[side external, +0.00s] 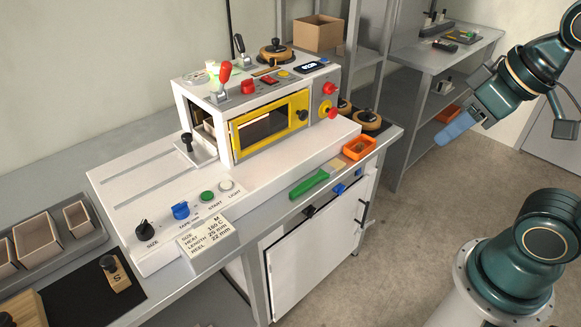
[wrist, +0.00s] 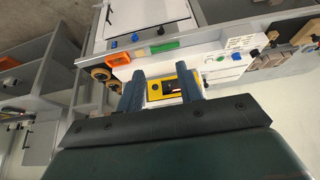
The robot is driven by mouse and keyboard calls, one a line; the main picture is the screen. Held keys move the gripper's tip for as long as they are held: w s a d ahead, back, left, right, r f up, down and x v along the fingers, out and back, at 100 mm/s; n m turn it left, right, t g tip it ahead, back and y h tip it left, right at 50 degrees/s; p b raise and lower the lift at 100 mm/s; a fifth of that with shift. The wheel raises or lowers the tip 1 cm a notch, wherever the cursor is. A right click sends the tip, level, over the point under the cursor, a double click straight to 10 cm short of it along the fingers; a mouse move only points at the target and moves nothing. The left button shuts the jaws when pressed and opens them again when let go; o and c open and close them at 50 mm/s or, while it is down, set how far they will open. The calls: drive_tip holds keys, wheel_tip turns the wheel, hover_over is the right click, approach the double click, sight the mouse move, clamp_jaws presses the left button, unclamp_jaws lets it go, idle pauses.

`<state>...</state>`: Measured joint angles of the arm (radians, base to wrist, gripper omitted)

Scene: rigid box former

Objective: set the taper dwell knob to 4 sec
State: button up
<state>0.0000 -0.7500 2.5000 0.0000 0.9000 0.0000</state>
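A blue knob (side external: 181,210) stands on the white front panel of the box former, above a small label that seems to start with TAPE. The setting it points to is too small to read. It also shows as a small blue spot in the wrist view (wrist: 221,58). A black knob labelled SIZE (side external: 145,229) is to its left; a green START button (side external: 207,197) and a pale button (side external: 226,186) are to its right. My gripper (side external: 452,130) is in the air at the right, far from the panel. In the wrist view my gripper (wrist: 162,77) has its fingers apart with nothing between them.
A white card (side external: 207,235) stands in front of the knobs. The machine (side external: 258,110) has a yellow-framed window, a red lever (side external: 225,73) and red buttons. An orange bin (side external: 359,147) and green tool (side external: 309,184) lie on the front ledge. Trays (side external: 45,240) are left.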

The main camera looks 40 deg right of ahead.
drive_tip(key=shift+c, duration=0.3)
drive_tip(key=shift+w, duration=0.1)
drive_tip(key=c, duration=0.7)
drive_tip(key=shift+w+f, duration=0.25)
drive_tip(key=shift+w, duration=0.25)
clamp_jaws()
drive_tip(key=w+f+m+g+h, duration=0.25)
drive_tip(key=w+f+h, duration=0.25)
drive_tip(key=w+f, duration=1.1)
drive_tip(key=w+a+f+n+t+h, duration=0.1)
drive_tip(key=a+f+n+t, duration=0.1)
drive_tip(key=f, duration=0.8)
drive_tip(key=w+a+f+n+t, duration=0.1)
drive_tip(key=a+f+n+t, duration=0.2)
drive_tip(key=f, duration=0.6)
drive_tip(key=shift+w+a+f+n+t+h, duration=0.15)
drive_tip(key=shift+w+f+n+t+h, duration=0.25)
drive_tip(key=shift+n+t, duration=0.4)
